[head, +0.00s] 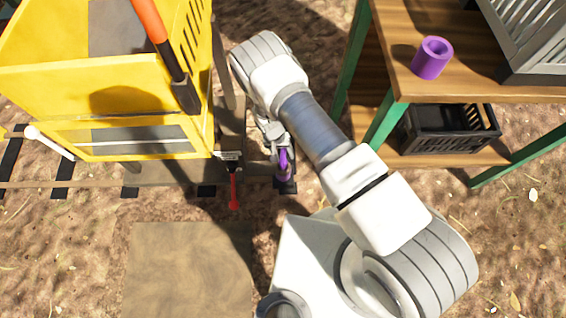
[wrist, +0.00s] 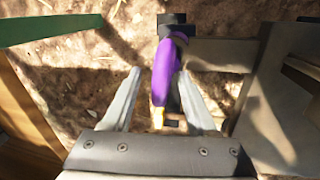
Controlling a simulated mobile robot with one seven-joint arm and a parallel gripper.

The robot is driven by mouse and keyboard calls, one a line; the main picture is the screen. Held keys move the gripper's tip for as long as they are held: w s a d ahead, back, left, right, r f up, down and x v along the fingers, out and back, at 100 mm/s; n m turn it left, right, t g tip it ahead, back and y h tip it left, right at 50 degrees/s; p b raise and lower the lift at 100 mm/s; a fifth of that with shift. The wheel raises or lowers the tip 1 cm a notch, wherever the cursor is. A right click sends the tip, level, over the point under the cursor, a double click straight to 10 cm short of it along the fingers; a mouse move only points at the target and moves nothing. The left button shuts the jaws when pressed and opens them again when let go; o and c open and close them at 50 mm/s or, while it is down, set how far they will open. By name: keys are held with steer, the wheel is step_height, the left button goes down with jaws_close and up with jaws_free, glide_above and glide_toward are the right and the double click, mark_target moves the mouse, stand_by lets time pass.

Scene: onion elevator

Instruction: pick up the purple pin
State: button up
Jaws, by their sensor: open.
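The purple pin (head: 284,162) shows in the head view beside the dark coupling of the yellow cart, partly hidden by my arm. In the wrist view the purple pin (wrist: 163,72) is a rounded purple piece with a yellow bit at its lower end, set against a black part. My gripper (wrist: 165,88) has its two fingers spread, one on each side of the pin in that view. It also shows in the head view (head: 277,146), close to the pin. I cannot tell whether a finger touches it.
A yellow cart (head: 40,80) stands at the left on rails, with a red-handled lever (head: 234,190) near the coupling. A wooden shelf with green legs (head: 384,128) stands at the right, holding a purple cylinder (head: 432,58) and a black crate (head: 450,138). Bare ground lies in front.

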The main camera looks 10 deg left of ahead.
jaws_close()
stand_by(1.4)
